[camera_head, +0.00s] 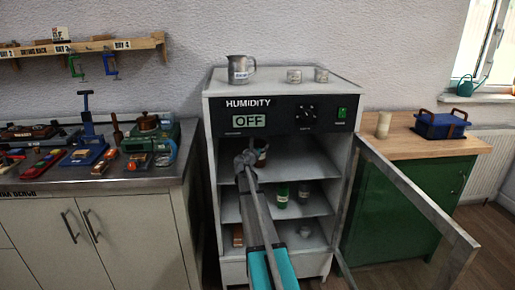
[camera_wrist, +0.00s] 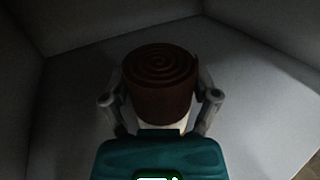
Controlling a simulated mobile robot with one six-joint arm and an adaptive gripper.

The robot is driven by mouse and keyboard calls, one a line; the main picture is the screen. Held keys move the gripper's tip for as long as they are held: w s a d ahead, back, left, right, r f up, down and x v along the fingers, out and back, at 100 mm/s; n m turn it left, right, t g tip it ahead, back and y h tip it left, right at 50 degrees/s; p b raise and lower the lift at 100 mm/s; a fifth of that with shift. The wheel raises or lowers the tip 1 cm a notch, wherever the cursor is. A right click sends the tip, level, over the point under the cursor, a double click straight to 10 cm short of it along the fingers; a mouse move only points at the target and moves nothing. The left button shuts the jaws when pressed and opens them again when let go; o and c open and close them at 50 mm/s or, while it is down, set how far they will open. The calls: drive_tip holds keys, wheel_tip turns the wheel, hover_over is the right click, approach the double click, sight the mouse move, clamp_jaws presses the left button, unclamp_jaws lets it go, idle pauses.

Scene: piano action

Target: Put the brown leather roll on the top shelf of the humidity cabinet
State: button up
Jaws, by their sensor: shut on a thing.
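The brown leather roll (camera_wrist: 160,82) is upright between the fingers of my gripper (camera_wrist: 160,108) in the wrist view, with its spiral end facing up. My gripper is shut on it. In the head view, my gripper (camera_head: 248,160) reaches into the open humidity cabinet (camera_head: 213,125) at the top shelf (camera_head: 300,172). The roll (camera_head: 261,153) shows partly there behind the gripper. A pale surface spreads around the roll in the wrist view. I cannot tell whether the roll touches the shelf.
The cabinet door (camera_head: 420,200) stands open to the right. A green bottle (camera_head: 282,195) and a grey container (camera_head: 304,192) stand on the middle shelf. A jug (camera_head: 240,69) and two small pots are on the cabinet top. The top shelf's right part is clear.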

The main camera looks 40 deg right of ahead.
drive_tip(key=shift+f, duration=0.15)
drive_tip(key=o, duration=1)
drive_tip(key=shift+o, duration=0.2)
drive_tip(key=shift+r, duration=0.2)
drive_tip(key=v, duration=1.2)
